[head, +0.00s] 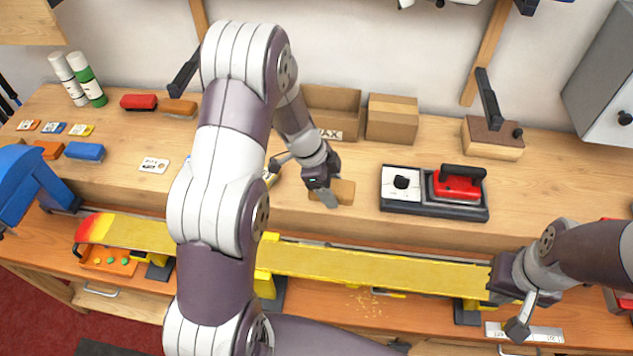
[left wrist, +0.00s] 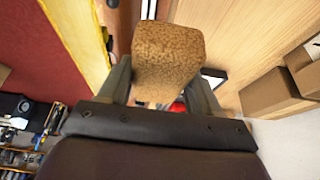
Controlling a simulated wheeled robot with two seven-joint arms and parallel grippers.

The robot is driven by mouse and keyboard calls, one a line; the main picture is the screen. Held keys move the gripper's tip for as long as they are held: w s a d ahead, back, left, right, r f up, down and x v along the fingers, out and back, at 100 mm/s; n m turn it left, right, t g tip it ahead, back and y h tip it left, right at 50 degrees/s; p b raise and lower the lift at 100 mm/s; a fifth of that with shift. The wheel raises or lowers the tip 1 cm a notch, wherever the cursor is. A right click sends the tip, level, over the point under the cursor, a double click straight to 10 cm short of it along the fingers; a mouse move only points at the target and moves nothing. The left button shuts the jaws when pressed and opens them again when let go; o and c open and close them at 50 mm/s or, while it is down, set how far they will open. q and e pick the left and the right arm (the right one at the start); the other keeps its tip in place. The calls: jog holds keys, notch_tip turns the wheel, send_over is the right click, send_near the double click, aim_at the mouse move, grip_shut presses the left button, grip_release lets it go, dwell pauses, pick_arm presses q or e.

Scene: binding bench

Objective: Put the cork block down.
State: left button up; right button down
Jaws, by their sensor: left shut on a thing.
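The cork block (head: 343,191) is a light brown block near the front edge of the raised wooden bench top (head: 400,150). My left gripper (head: 330,198) is shut on it, pointing down. In the left wrist view the cork block (left wrist: 168,60) sits between the two fingers, speckled brown. I cannot tell whether its underside touches the bench. My right gripper (head: 500,290) is at the right end of the yellow ski (head: 370,268); its fingertips are hidden, so I cannot tell whether it is open.
A red iron (head: 458,185) on a dark base stands right of the block. Behind are an open cardboard box (head: 332,108) and a closed box (head: 392,118). Brushes, small blocks and two bottles (head: 86,80) stand at the left. Bare bench lies behind the block.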

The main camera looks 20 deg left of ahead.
pick_arm(q)
jog(key=shift+w+a+f, duration=0.15)
jog(key=shift+w+a, duration=0.05)
jog(key=shift+w, duration=0.15)
jog(key=w+a+f+p, duration=0.4)
jog(key=w, duration=0.1)
jog(key=w+a+f+p, duration=0.2)
jog(key=w+a, duration=0.1)
jog(key=shift+w+f, duration=0.1)
jog(key=shift+f, duration=0.15)
jog(key=shift+w+a+f, duration=0.1)
jog(key=shift+w+f, duration=0.05)
jog(key=shift+f, duration=0.1)
notch_tip(320, 180, down, 3)
jog(key=shift+f+p, duration=0.2)
jog(key=shift+p, duration=0.7)
jog(key=shift+f, duration=0.1)
jog(key=shift+f+b, duration=0.25)
jog(key=shift+b, duration=0.2)
jog(key=o, duration=1.1)
jog(key=shift+r, duration=0.1)
